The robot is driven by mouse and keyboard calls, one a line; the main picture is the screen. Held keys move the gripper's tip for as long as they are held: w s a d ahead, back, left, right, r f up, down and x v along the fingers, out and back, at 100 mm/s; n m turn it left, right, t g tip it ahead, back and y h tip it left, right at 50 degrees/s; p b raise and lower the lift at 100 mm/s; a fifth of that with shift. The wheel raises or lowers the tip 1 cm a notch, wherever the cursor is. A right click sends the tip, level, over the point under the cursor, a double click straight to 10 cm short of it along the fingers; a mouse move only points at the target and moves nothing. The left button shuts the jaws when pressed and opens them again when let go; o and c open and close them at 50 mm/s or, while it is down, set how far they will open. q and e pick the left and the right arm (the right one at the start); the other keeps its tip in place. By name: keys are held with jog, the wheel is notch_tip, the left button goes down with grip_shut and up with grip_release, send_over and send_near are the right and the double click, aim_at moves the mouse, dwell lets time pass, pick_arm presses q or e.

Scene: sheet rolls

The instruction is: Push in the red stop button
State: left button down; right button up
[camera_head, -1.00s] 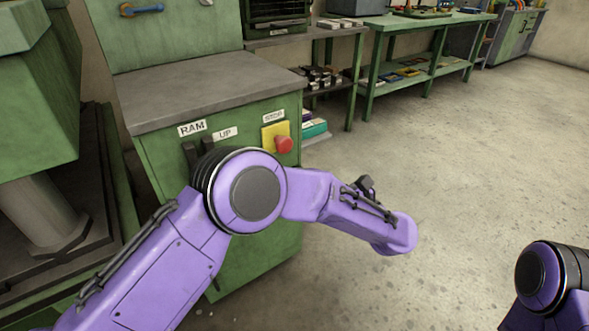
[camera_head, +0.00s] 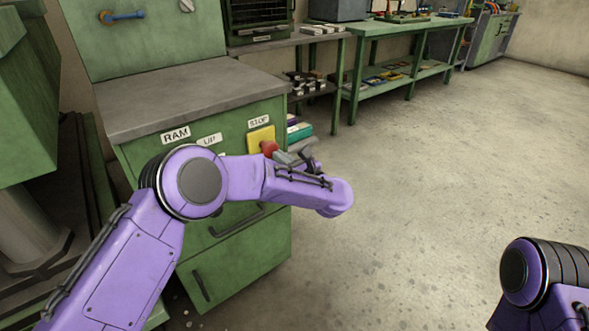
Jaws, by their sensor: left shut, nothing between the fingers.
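The red stop button (camera_head: 269,148) sits on a yellow plate (camera_head: 259,137) under a STOP label (camera_head: 259,122), on the front of the green cabinet (camera_head: 228,131). My left arm reaches across the cabinet front from the left. My left gripper (camera_head: 281,156) is shut and empty, with its fingertips right at the button's right lower side. It partly covers the button, and I cannot tell whether it touches or how deep the button sits. My right gripper is out of view; only a part of my right arm shows at the lower right.
RAM (camera_head: 176,134) and UP (camera_head: 209,140) labels are left of the button; my arm hides what lies below them. The cabinet has a grey top (camera_head: 180,95) and drawers with handles. Green workbenches (camera_head: 370,28) stand behind. The concrete floor (camera_head: 440,150) on the right is clear.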

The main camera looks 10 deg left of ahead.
pick_arm(q)
jog(key=shift+w+a, duration=0.35)
jog(key=shift+a, duration=0.05)
jog(key=shift+b+x, duration=0.7)
jog(key=shift+x, duration=0.3)
jog(key=shift+d+r, duration=0.1)
jog(key=v, duration=1.4)
jog(key=shift+p, duration=0.3)
jog(key=shift+s, duration=0.1)
